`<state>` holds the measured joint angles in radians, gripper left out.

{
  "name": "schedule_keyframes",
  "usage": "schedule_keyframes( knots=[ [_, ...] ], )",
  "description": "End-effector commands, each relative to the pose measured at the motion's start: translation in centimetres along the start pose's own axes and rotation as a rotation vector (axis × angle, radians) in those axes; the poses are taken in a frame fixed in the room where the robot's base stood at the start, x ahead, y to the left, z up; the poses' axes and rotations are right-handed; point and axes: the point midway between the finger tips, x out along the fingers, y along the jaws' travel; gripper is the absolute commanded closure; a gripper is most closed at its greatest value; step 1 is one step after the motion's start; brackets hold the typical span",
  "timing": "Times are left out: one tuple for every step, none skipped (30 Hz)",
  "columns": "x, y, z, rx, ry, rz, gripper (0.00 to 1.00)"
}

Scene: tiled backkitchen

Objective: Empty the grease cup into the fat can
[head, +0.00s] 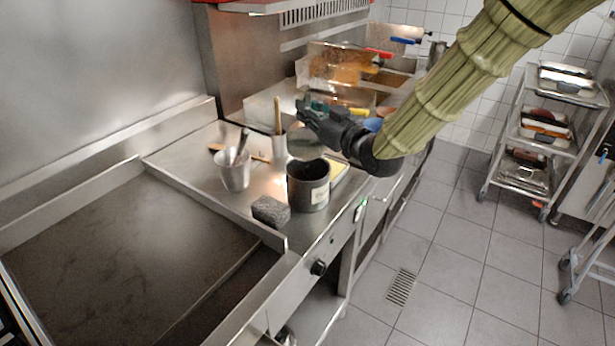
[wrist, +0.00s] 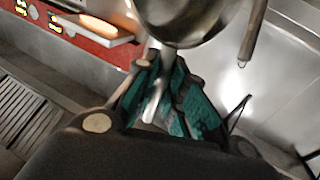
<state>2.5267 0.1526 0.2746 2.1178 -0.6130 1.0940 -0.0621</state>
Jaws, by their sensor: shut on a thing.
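My gripper (head: 312,112) is shut on the handle of the metal grease cup (head: 304,142). The cup hangs just below the fingers, above and slightly behind the fat can as the head view shows it. In the wrist view, the teal fingers (wrist: 168,95) close around the handle, and the cup's round body (wrist: 185,18) is at the top, partly cut off. I cannot tell what is inside it. The fat can (head: 310,190) is a dark open cylinder with a pale label, upright on the steel counter. Its inside looks dark.
A metal container (head: 235,173) with utensils stands left of the can, and a grey block (head: 270,211) lies in front. A holder with a wooden-handled tool (head: 278,118) stands behind. A yellow-and-white item (head: 339,174) lies right of the can. The griddle (head: 120,240) is bare.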

Motion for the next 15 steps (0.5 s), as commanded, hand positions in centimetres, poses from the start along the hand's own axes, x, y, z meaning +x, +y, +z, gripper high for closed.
schedule_keyframes(
  knots=[
    [-0.5, -0.3, 1.1, -0.014, 0.024, 0.000, 1.00],
    [-0.7, -0.6, 1.2, -0.022, 0.040, 0.001, 1.00],
    [-1.0, -0.8, 1.2, -0.036, 0.065, 0.002, 1.00],
    [-1.2, -0.9, 1.3, -0.047, 0.080, 0.002, 1.00],
    [-1.5, -1.1, 1.4, -0.055, 0.098, 0.003, 1.00],
    [-1.8, -1.3, 1.5, -0.068, 0.120, 0.004, 1.00],
    [-2.1, -1.4, 1.4, -0.079, 0.137, 0.004, 1.00],
    [-2.3, -1.6, 1.5, -0.088, 0.154, 0.005, 1.00],
    [-2.6, -1.7, 1.5, -0.100, 0.178, 0.007, 1.00],
    [-2.9, -1.9, 1.6, -0.111, 0.193, 0.007, 1.00],
    [-3.1, -2.0, 1.7, -0.119, 0.211, 0.008, 1.00],
    [-3.4, -2.3, 1.9, -0.131, 0.233, 0.009, 1.00],
    [-3.7, -2.4, 1.9, -0.142, 0.250, 0.009, 1.00],
    [-3.9, -2.5, 1.9, -0.150, 0.267, 0.010, 1.00],
    [-4.1, -2.7, 2.1, -0.163, 0.291, 0.012, 1.00]
  ],
)
